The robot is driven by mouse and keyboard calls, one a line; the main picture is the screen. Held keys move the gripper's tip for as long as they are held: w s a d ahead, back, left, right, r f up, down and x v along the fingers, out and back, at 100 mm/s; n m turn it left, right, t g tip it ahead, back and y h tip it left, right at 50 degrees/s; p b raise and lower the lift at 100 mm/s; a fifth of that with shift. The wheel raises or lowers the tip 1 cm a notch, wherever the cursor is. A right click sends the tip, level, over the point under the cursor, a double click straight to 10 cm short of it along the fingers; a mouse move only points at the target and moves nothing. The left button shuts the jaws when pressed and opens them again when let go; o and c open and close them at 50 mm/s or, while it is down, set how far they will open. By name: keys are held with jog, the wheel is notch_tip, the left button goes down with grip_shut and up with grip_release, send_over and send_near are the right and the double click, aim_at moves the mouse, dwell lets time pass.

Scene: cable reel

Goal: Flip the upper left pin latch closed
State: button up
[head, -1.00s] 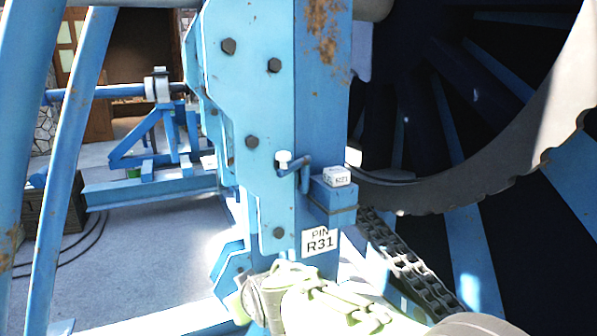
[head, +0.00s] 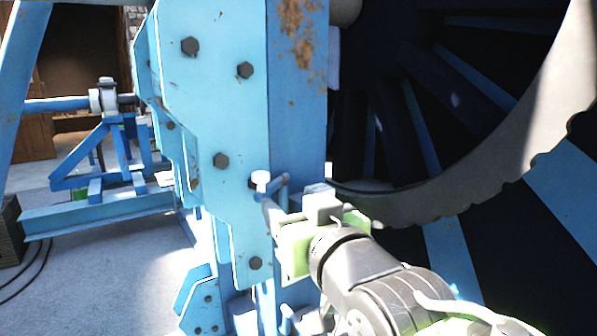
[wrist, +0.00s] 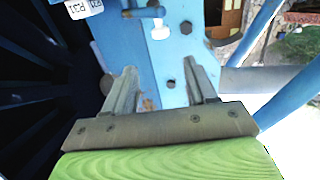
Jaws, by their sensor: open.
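The pin latch (head: 272,186) is a small blue bent handle with a white knob (head: 261,178) on the face of the blue upright. In the wrist view the latch (wrist: 143,12) is at the top edge, with its white knob (wrist: 160,30) hanging toward the fingers. My gripper (head: 296,210) is in front of the upright, just below and right of the knob. In the wrist view my gripper (wrist: 160,80) has its fingers spread and nothing between them. The latch lies beyond the fingertips, apart from them. In the head view my gripper hides part of the latch's surroundings.
The blue upright (head: 226,95) carries several dark bolts. A PIN R31 label (wrist: 83,8) shows at the wrist view's top left. The big reel with its grey rim (head: 480,180) stands to the right. A blue stand (head: 110,150) is on the floor behind left.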

aim_at(261, 173)
jog(key=p+x, duration=0.2)
jog(key=x, duration=0.5)
jog(key=p+x, duration=0.3)
jog(key=x, duration=0.5)
jog(key=shift+a+r, duration=0.15)
jog(key=shift+r, duration=0.05)
jog(key=shift+w+a+f, duration=0.1)
jog(key=shift+w+a, duration=0.15)
jog(key=shift+w, duration=0.1)
jog(key=shift+s+d, duration=0.1)
jog(key=shift+c, duration=0.9)
grip_shut()
